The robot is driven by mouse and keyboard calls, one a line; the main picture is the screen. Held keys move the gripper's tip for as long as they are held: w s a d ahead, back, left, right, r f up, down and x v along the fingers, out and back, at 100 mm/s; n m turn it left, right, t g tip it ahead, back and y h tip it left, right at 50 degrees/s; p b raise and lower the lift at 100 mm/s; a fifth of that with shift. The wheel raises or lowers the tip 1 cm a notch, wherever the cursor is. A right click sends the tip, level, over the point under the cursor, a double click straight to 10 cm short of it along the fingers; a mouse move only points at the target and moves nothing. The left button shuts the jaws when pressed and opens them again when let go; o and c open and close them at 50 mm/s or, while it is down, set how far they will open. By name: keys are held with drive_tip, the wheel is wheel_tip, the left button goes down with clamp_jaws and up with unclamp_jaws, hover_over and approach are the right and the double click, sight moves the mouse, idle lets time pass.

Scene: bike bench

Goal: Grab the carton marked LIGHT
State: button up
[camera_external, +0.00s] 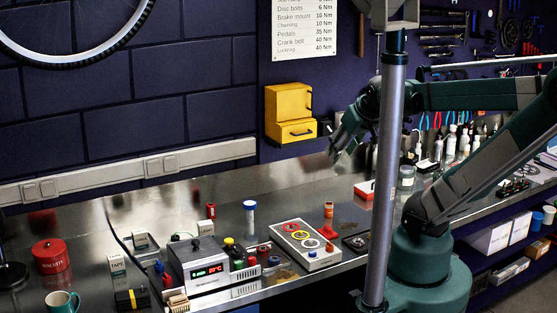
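I cannot read the word LIGHT on any carton in the external view. A small white carton (206,228) stands near the middle of the bench, behind the grey device, with a label too small to read. Another white carton (117,265) at the left reads TAPE. A red and white box (364,189) lies partly behind the grey pole. My gripper (335,150) hangs above the back of the bench, left of the pole and apart from all these boxes. Its fingers are small and dark, so I cannot tell how far they are open. I see nothing held.
A grey device with a red display (207,270) and a panel with coloured rings (303,244) stand at the front. A red tin (51,256) and a teal mug (62,302) are at the left. The grey pole (386,180) rises before my arm. The bench's back middle is clear.

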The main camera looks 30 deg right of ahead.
drive_tip(key=shift+w+a, duration=0.1)
drive_tip(key=n+g+h+b, duration=0.2)
drive_tip(key=n+g, duration=0.5)
drive_tip(key=n, duration=1)
hover_over(202, 223)
drive_tip(key=f, duration=2.2)
drive_tip(key=shift+d, duration=0.2)
drive_tip(key=shift+a+f, duration=0.3)
drive_tip(key=shift+f, duration=0.1)
